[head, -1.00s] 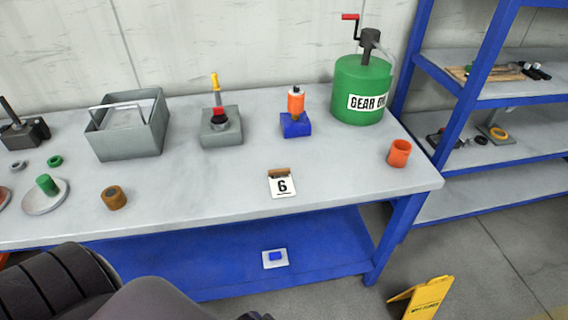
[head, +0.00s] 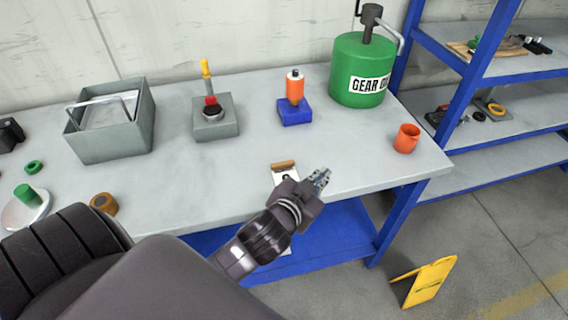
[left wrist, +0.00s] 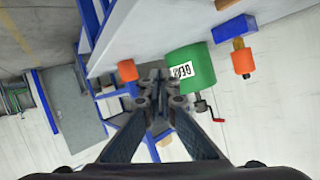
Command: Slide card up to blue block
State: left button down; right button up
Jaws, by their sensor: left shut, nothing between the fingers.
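The white card (head: 286,178) with a brown top strip lies on the bench near its front edge, its lower part hidden behind my left gripper. The blue block (head: 294,112) stands farther back on the bench, with an orange and white cylinder on it. It also shows at the upper right of the left wrist view (left wrist: 236,29). My left gripper (head: 322,177) is shut and empty, in front of and to the right of the card in the head view; I cannot tell whether it touches it. It also shows in the left wrist view (left wrist: 157,76). My right gripper is not in view.
A green gear oil drum (head: 362,72) stands behind right, and an orange cup (head: 406,138) near the right end. A grey block (head: 215,118) and grey bin (head: 110,122) stand left. The bench top between card and blue block is clear.

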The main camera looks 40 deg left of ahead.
pick_arm(q)
jog(key=w+d+r+m+t+h, duration=0.35)
jog(key=d+r+h, duration=0.2)
jog(key=r, duration=0.45)
jog(key=w+d+r+m+t+h, duration=0.2)
jog(key=d+r+m+t+h, duration=0.25)
jog(key=r, duration=0.55)
jog(key=s+d+m+g+h, duration=0.3)
jog(key=d+m+g+h, duration=0.2)
jog(key=d+m+g, duration=0.25)
jog(key=s+d+m+g+h, duration=0.3)
jog(key=d+m+g+h, duration=0.2)
jog(key=d+m+g, duration=0.3)
jog(key=g+y, duration=0.6)
jog(key=y, duration=1.3)
send_near(284, 172)
notch_tip(284, 172, up, 3)
jog(key=s+d, duration=0.2)
jog(key=d, duration=0.1)
jog(key=f+p, duration=0.1)
jog(key=f, duration=0.5)
jog(key=f+p, duration=0.1)
jog(key=f, duration=0.2)
jog(key=shift+s+f+p, duration=0.2)
jog(key=shift+s+p, duration=0.1)
jog(key=shift+w+a+f+p, duration=0.25)
jog(key=shift+w+a+p, duration=0.3)
jog(key=shift+w+a, duration=0.5)
jog(key=shift+w+a+f, duration=0.1)
jog(key=shift+w+a, duration=0.3)
